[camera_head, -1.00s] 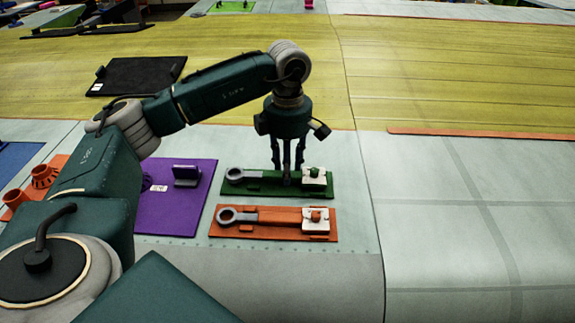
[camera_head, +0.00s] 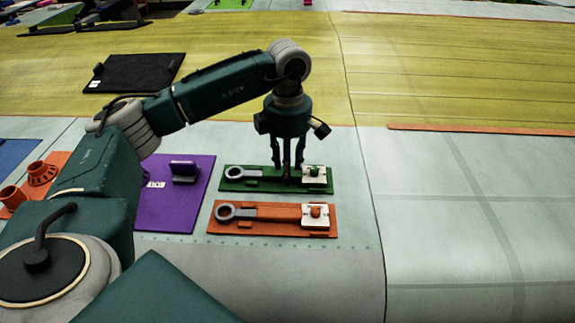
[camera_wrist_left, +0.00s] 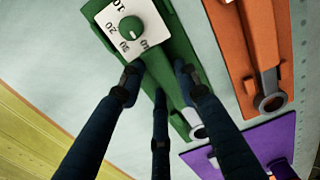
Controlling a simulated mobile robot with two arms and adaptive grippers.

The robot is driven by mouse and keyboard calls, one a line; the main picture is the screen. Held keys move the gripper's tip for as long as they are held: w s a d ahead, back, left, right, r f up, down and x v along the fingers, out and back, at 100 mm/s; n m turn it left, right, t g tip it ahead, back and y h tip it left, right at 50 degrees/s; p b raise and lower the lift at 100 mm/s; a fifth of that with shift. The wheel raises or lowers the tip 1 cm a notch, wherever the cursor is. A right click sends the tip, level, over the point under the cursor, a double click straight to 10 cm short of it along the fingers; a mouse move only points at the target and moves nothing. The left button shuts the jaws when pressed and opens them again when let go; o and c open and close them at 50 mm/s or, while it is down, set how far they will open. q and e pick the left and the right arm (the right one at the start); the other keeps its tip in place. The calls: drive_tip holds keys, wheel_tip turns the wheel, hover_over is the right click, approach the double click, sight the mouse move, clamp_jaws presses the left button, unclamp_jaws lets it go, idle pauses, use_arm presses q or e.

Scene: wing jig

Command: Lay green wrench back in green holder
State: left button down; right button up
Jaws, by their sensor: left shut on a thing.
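The green wrench (camera_head: 234,172), with a grey ring end and a green handle, lies along the green holder (camera_head: 238,187), ring end to the left. The holder's right end carries a white dial plate with a green knob (camera_head: 313,171). My left gripper (camera_head: 288,172) points down over the middle of the holder and is shut on the wrench's handle. In the left wrist view the three fingers (camera_wrist_left: 158,82) reach around the handle, and the wrench's ring end (camera_wrist_left: 198,131) shows. I cannot tell whether the wrench is fully seated. My right gripper is not in view.
An orange holder (camera_head: 222,229) with an orange-handled wrench lies just in front of the green one. A purple plate (camera_head: 172,205) stands to the left, with an orange fixture (camera_head: 70,182) beyond it. The pale surface to the right is clear.

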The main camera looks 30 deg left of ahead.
use_arm(q)
drive_tip(key=c, duration=1.2)
unclamp_jaws()
drive_tip(key=shift+r, duration=0.1)
wheel_tip(320, 180, up, 12)
